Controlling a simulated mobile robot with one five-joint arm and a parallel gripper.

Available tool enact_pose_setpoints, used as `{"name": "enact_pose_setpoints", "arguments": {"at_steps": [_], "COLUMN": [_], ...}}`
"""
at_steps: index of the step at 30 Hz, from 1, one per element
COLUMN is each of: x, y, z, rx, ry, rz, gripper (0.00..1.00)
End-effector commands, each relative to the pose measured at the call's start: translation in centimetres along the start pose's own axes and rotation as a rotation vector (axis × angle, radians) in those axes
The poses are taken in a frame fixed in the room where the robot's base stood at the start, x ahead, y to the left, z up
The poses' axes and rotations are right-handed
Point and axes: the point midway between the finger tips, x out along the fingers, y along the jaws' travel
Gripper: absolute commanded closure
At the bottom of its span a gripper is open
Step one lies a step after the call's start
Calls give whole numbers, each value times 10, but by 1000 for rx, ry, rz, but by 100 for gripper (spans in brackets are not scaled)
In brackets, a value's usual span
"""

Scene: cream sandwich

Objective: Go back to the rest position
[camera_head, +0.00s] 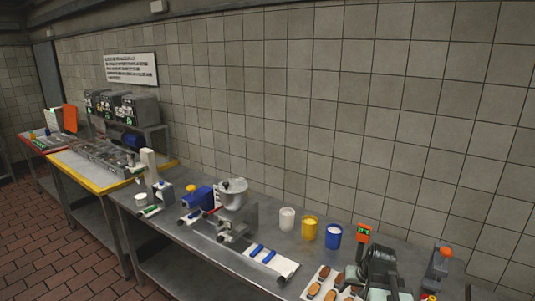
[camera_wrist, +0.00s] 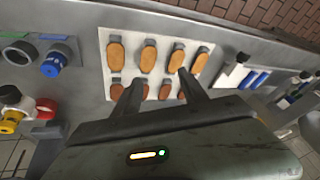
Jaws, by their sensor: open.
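My gripper (camera_wrist: 160,77) shows in the wrist view with its two dark fingers apart and nothing visible between them. The fingers appear over a white tray (camera_wrist: 103,62) carrying two rows of oval biscuits (camera_wrist: 148,57). The upper row is orange-tan and the lower row is darker brown. The fingers partly cover the lower row, and I cannot tell how high they are above it. In the head view the tray (camera_head: 309,273) with its biscuits (camera_head: 330,295) is at the bottom edge, partly cut off. A dark shape beside it may be my arm.
White, yellow (camera_head: 310,228) and blue (camera_head: 334,236) cups stand near the tiled wall. A mixer-like machine (camera_head: 232,205) and a white board (camera_head: 268,262) with blue items are left of the tray. A device with an orange knob (camera_head: 446,253) stands at right. Red-tiled floor (camera_head: 30,262) is open at left.

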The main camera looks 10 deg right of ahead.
Motion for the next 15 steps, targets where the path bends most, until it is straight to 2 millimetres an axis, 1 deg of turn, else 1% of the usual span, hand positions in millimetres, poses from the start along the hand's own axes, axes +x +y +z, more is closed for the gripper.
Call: {"name": "enact_pose_setpoints", "arguments": {"at_steps": [1,2,3,5,6,7,9,10,12,15], "x": [9,13,16,20,21,22,20,19,13,9], "y": [-47,-70,-100,-136,-156,-168,-186,-188,-172,-164], "z": [10,18,29,48,60,70,91,100,112,119], "rx": [-76,-117,-167,-234,-273,-296,-338,-346,-320,-294], "ry": [-36,-59,-90,-138,-169,-191,-246,-273,-332,-372], "rz": [-15,-18,-22,-19,-12,-6,19,38,89,118], "gripper": [50,50,50,50,50,50,50,50,50,50]}}
